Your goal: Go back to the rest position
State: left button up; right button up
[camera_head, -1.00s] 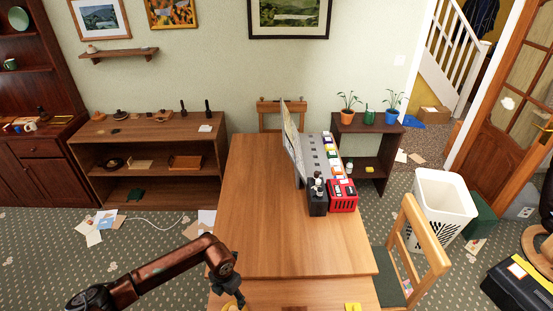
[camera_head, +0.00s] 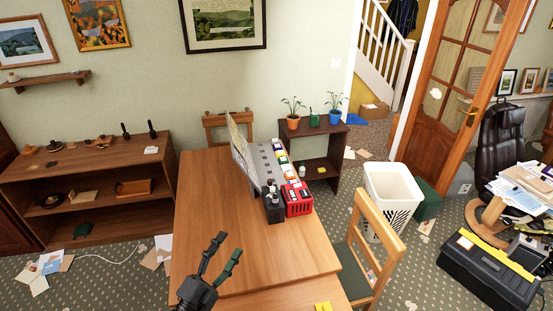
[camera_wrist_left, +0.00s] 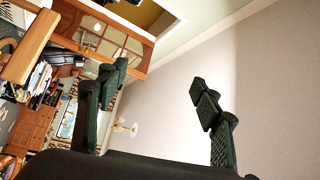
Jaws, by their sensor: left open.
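My left gripper (camera_head: 229,245) is raised in front of the near part of the wooden table (camera_head: 205,220) in the head view, its two dark green fingers pointing up and apart. In the left wrist view the fingers (camera_wrist_left: 158,75) are spread wide with nothing between them. The wrist camera looks across the room toward a plain wall, so the gripper is tilted upward. My right gripper is in neither view.
On the table stand a grey panel (camera_head: 241,155), a black holder (camera_head: 274,211) and a red crate (camera_head: 298,204). A yellow item (camera_head: 322,307) lies at the near edge. A wooden chair (camera_head: 381,227), white bin (camera_head: 391,184) and black toolbox (camera_head: 487,276) stand to the right.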

pick_arm(q)
jog(key=s+a+f+n+g+y, duration=0.1)
jog(key=a+f+n+y, duration=0.45)
jog(key=a, duration=0.25)
jog(key=a+f+n+y, duration=0.4)
jog(key=a+n+y, duration=0.25)
jog(key=a, duration=0.25)
jog(key=s+a+f+n+g+y, duration=0.1)
jog(key=s+a+f+n+g, duration=0.5)
jog(key=s+f, duration=0.55)
jog(key=s+d+f+n+g+h, duration=0.2)
jog(key=s+f+g, duration=0.6)
jog(key=s+f, duration=0.6)
notch_tip(320, 180, down, 29)
jog(key=s+d+h+b, duration=0.1)
jog(key=s+b, duration=0.2)
jog(key=s+f+m+g+b, duration=0.1)
jog(key=s+f+g+b, duration=0.1)
jog(key=s+f, duration=1.8)
jog(key=shift+f, duration=0.8)
